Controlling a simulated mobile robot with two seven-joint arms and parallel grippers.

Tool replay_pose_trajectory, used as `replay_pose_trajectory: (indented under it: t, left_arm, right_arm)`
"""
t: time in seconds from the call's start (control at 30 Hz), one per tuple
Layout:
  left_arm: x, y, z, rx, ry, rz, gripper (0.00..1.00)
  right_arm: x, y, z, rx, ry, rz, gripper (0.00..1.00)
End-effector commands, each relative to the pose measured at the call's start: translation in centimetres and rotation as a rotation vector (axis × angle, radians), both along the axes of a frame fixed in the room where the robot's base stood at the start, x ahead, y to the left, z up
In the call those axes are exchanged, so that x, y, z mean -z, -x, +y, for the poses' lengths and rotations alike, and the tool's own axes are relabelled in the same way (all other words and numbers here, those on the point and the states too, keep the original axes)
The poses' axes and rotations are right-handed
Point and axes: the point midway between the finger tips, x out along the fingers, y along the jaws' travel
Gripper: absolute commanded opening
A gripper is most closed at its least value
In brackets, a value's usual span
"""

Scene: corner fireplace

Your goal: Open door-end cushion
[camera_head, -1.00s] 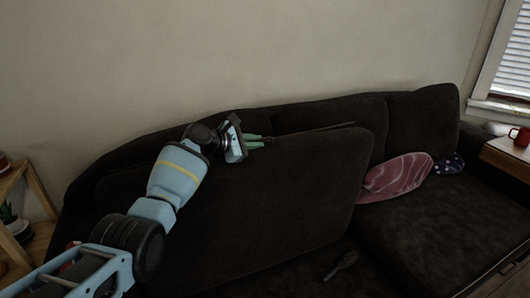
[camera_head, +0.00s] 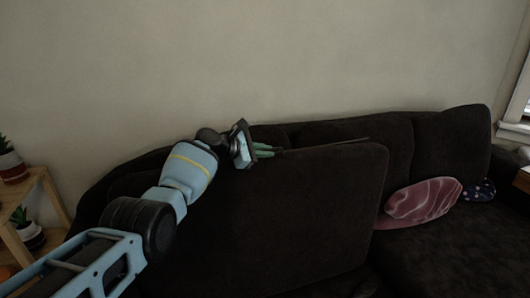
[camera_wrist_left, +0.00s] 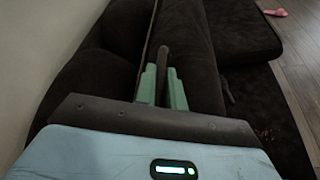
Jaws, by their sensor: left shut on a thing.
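The door-end cushion (camera_head: 300,210) is a large dark back cushion at the left part of the sofa. It stands tilted forward, with a gap between its top edge and the sofa back. My left gripper (camera_head: 265,151) is at its top edge, its green fingers shut on a dark handle. In the left wrist view the handle (camera_wrist_left: 163,60) rises between the fingertips, beside the cushion (camera_wrist_left: 203,65). What lies behind the cushion is hidden in the head view. My right gripper is out of view.
A pink patterned pillow (camera_head: 424,201) and a dark blue spotted one (camera_head: 479,190) lie on the sofa to the right. A wooden shelf (camera_head: 38,210) with potted plants stands at the left. The wall (camera_head: 290,60) rises behind the sofa.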

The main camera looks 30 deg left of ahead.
Motion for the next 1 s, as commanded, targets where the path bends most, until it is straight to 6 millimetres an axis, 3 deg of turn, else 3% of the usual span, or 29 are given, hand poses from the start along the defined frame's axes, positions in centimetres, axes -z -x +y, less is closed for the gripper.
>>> replay_pose_trajectory:
  t: [0.07,0.1,0.27,0.67,1.0]
  left_arm:
    - [0.3,0.1,-0.1,0.002,0.0,0.005,0.0]
    - [0.3,0.1,-0.1,0.002,0.0,0.005,0.13]
    - [0.3,0.0,-0.1,0.003,-0.001,0.005,0.33]
    - [-0.2,0.4,0.2,0.002,0.0,0.002,0.33]
    - [-1.5,3.2,2.1,0.001,-0.002,0.0,0.33]
  right_arm:
    - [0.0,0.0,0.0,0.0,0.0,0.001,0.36]
    - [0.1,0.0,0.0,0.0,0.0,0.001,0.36]
    - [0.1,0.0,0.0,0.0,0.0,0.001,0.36]
    - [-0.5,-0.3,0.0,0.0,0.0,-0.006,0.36]
    - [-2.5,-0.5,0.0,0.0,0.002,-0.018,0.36]
